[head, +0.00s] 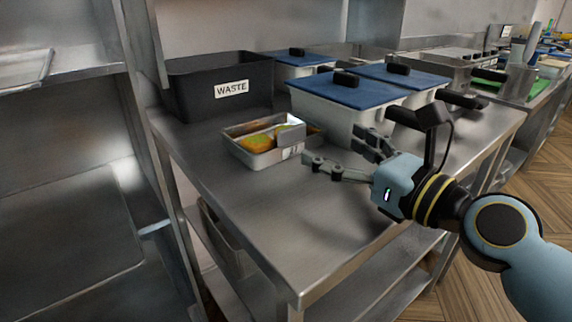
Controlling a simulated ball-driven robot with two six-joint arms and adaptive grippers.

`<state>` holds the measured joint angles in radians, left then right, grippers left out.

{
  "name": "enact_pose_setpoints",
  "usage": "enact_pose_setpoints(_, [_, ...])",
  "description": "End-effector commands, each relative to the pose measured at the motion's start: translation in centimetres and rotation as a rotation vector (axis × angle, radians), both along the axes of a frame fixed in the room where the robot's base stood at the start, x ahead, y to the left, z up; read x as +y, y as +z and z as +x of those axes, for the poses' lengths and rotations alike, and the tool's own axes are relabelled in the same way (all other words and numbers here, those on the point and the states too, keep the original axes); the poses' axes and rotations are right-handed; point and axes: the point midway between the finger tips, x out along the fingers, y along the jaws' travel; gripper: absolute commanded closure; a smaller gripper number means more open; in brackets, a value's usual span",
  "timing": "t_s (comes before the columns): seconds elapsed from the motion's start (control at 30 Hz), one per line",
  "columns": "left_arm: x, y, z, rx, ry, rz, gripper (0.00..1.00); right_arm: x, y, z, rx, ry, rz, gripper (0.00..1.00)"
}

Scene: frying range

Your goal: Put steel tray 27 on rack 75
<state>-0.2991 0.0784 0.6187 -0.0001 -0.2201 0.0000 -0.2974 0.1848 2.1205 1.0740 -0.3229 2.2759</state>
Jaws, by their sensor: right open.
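A small steel tray (240,153) with orange and green food in it stands on the steel table, in front of the black waste bin. A label shows on its right end, but I cannot read its number. My right gripper (338,156) is open and empty, to the right of the tray and apart from it, with its fingers pointing left toward the tray. No rack marked 75 can be made out; steel shelving (70,75) stands at the left, with no readable number. My left gripper is not in view.
A black bin (190,92) marked WASTE stands behind the tray. White containers with blue lids (345,92) stand behind my right gripper. The front of the steel table (270,215) is clear. A lower shelf with a container (228,243) is under it.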

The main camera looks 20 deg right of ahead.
Motion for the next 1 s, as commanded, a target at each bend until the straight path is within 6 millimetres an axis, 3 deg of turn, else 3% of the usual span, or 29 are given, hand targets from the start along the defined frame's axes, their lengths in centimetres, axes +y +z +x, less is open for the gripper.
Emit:
enact_pose_setpoints(0.23, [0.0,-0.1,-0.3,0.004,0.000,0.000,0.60,1.4,0.1,3.7,-0.002,-0.001,0.001,0.15])
enact_pose_setpoints(0.47, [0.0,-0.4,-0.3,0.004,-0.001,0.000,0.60,2.1,-0.1,5.6,-0.001,0.001,-0.002,0.15])
enact_pose_setpoints(0.7, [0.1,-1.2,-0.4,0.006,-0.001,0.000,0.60,3.6,-0.4,9.0,0.000,0.001,-0.001,0.15])
enact_pose_setpoints(1.0, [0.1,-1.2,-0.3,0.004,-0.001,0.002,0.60,3.9,-0.3,9.8,0.001,0.001,-0.004,0.15])
